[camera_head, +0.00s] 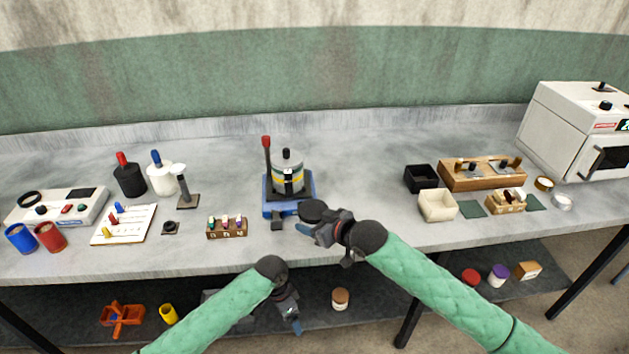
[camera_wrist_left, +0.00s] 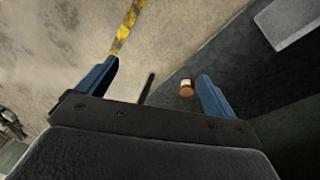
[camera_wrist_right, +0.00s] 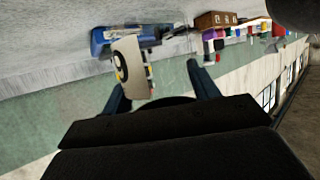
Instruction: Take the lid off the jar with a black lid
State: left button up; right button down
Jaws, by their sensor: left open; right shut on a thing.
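A round black lid (camera_head: 312,211) shows at the tips of my right gripper (camera_head: 306,229), above the front edge of the table. In the right wrist view a dark curved piece (camera_wrist_right: 166,102) lies between the fingers of my right gripper (camera_wrist_right: 157,85), which is shut on it. I cannot clearly make out a jar body under the lid. My left gripper (camera_head: 291,312) is open and empty, low in front of the table; its two blue fingers (camera_wrist_left: 156,85) stand wide apart in the left wrist view.
A brown-topped jar (camera_head: 340,299) and jars with red (camera_head: 471,276) and purple (camera_head: 499,270) tops are on the lower shelf.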

pick_arm(q)
notch_tip(320, 180, up, 19)
jog(key=w+g+y, duration=0.1)
jog(key=w+y, duration=0.1)
jog(key=y, duration=0.1)
jog(key=w+a+r+m+t+h, duration=0.1)
jog(key=w+r+t, duration=0.1)
jog(key=w+r, duration=0.55)
jog(key=w+r+m+t, duration=0.15)
jog(key=w+r, duration=0.35)
jog(key=w, duration=0.6)
notch_tip(320, 180, up, 7)
jog(key=m+g, duration=0.1)
jog(key=m, duration=0.6)
send_over(314, 209)
jog(key=shift+w+r, duration=0.1)
jog(key=shift+r, duration=0.1)
jog(key=shift+f, duration=3.9)
